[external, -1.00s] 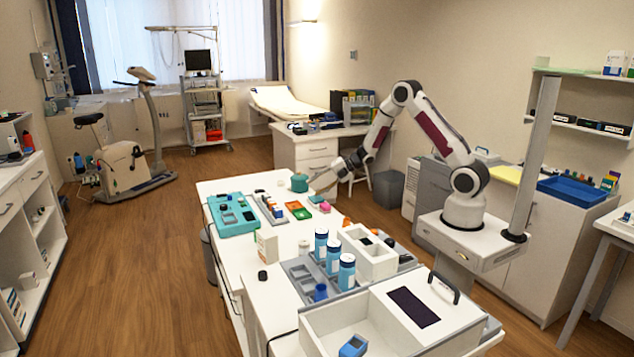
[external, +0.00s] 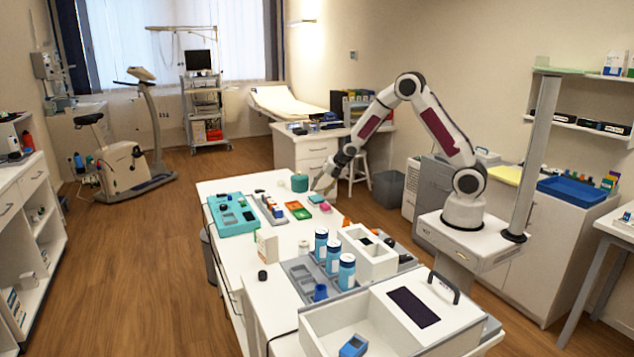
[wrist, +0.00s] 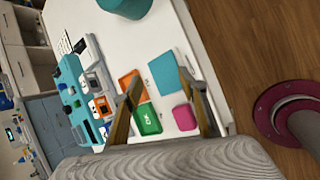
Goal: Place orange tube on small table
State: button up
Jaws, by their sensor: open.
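My gripper (external: 323,188) is open and empty, pointing down above the far right end of the white worktable (external: 215,187). In the wrist view my gripper (wrist: 158,84) has its fingers apart, over a teal square (wrist: 164,74), a green tray (wrist: 147,118) and a pink block (wrist: 184,117). I cannot clearly pick out an orange tube. I cannot tell which surface is the small table; a white stool (external: 356,158) stands behind the worktable.
A teal round container (external: 299,183) stands at the worktable's far end. Blue-and-white bottles (external: 347,271) and a white box (external: 366,254) crowd the near part. A maroon ring with a grey post (wrist: 285,110) shows at the wrist view's right. Wooden floor is free on the left.

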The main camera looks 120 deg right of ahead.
aim_at(346, 222)
jog(key=a+y, duration=0.1)
jog(key=a, duration=0.3)
jog(key=a+n+g+y, duration=0.1)
jog(key=a, duration=0.3)
jog(key=a+g+y, duration=0.1)
jog(key=a, duration=0.3)
jog(key=shift+w+r, duration=0.1)
jog(key=shift+r, duration=0.1)
jog(key=w+a+r+n+g+y, duration=0.1)
jog(key=a+y, duration=0.3)
jog(key=a, duration=0.9)
jog(key=shift+w+r+n, duration=0.15)
jog(key=shift+r+n, duration=0.55)
jog(key=shift+r, duration=0.15)
jog(key=shift+a+f, duration=0.1)
jog(key=shift+f, duration=1.2)
jog(key=shift+a+f, duration=0.15)
jog(key=shift+f, duration=1.15)
jog(key=shift+a+f, duration=0.15)
jog(key=shift+f, duration=1.15)
jog(key=shift+c, duration=0.4)
jog(key=c, duration=1)
